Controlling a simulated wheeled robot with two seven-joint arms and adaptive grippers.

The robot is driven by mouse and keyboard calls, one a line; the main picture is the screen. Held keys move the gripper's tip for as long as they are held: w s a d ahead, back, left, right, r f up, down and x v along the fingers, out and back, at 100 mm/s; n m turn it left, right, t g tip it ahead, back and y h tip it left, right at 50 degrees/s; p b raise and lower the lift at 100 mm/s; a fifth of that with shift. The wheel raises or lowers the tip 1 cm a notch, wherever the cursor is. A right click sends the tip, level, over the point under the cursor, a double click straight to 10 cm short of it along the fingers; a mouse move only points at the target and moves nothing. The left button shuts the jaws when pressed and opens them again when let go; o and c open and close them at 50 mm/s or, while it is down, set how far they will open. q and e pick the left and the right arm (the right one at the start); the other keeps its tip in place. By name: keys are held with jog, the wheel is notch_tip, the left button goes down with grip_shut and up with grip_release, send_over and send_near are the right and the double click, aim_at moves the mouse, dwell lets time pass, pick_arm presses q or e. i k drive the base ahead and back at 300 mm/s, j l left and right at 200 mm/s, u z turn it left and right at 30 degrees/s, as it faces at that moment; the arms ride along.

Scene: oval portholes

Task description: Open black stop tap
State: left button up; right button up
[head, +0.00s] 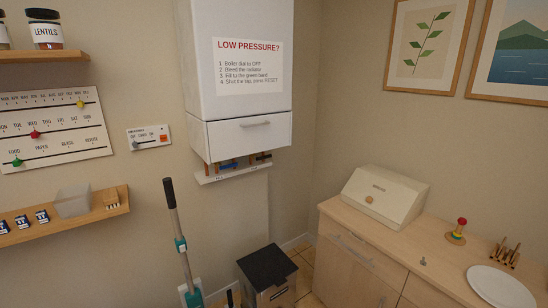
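A white boiler (238,70) hangs on the wall. Below its drawer-like front panel, short copper pipes come down to a white strip (234,174). On these pipes, a small dark lever that looks like the black stop tap (262,156) sits at the right, and a blue tap (229,164) sits to its left. Both levers look roughly crosswise to the pipes, but they are too small to tell their exact setting. Neither of my grippers is in view.
A lidded dark bin (266,270) stands on the floor below the taps. A long-handled cleaner (182,243) leans left of it. A wooden counter (350,222) with a cream bread bin (384,196) fills the right. A small wall control panel (149,137) is left of the boiler.

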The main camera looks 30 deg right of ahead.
aim_at(258, 159)
jog(key=i+l+z, duration=0.25)
jog(key=i, duration=0.15)
jog(key=i+l+z, duration=0.25)
jog(key=i, duration=0.15)
jog(key=i+z, duration=0.3)
jog(key=i, duration=0.1)
